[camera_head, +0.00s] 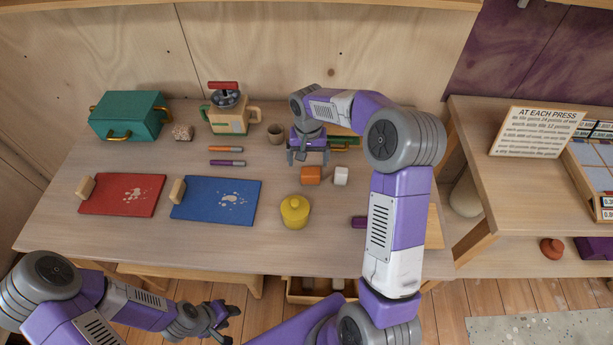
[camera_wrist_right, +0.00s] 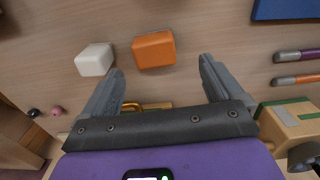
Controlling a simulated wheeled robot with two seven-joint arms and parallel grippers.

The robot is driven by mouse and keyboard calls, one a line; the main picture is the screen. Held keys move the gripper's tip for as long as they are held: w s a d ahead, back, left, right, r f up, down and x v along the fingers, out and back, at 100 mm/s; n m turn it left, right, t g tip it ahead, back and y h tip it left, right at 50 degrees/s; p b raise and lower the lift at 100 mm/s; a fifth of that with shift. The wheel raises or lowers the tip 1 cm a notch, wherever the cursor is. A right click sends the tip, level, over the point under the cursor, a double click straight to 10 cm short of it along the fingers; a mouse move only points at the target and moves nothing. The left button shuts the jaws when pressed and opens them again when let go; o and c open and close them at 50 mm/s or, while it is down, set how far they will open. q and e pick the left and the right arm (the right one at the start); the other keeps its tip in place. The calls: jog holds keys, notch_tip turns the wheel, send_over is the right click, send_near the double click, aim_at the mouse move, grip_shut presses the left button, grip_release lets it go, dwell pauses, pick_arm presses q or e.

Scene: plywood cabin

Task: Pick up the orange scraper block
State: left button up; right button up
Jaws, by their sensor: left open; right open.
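The orange scraper block (camera_head: 310,176) lies on the table, just left of a white block (camera_head: 341,176). In the right wrist view the orange block (camera_wrist_right: 154,50) is ahead of the fingertips, roughly between their lines, with the white block (camera_wrist_right: 95,60) beside it. My right gripper (camera_head: 308,158) is open and empty, behind the orange block and apart from it; its two fingers (camera_wrist_right: 160,70) show in the wrist view. My left gripper (camera_head: 228,322) is in front of the table's near edge, away from the blocks.
A yellow lidded pot (camera_head: 294,211) stands in front of the orange block. A red board (camera_head: 122,195) and a blue board (camera_head: 215,201) lie to the left, with two markers (camera_head: 227,163) behind. A cup (camera_head: 275,133), a grinder (camera_head: 230,115) and a green box (camera_head: 128,116) stand at the back.

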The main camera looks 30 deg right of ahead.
aim_at(311, 170)
notch_tip(311, 170, down, 2)
jog(key=shift+s+f+b, duration=0.1)
jog(key=shift+f+b, duration=0.15)
jog(key=shift+b, duration=0.05)
jog(key=f, duration=0.1)
jog(key=f+b, duration=0.1)
jog(key=f, duration=0.3)
jog(key=shift+d+f+b, duration=0.1)
jog(key=shift+d+b, duration=0.3)
jog(key=shift+c, duration=0.2)
jog(key=c, duration=1)
notch_tip(311, 170, up, 10)
jog(key=p, duration=0.3)
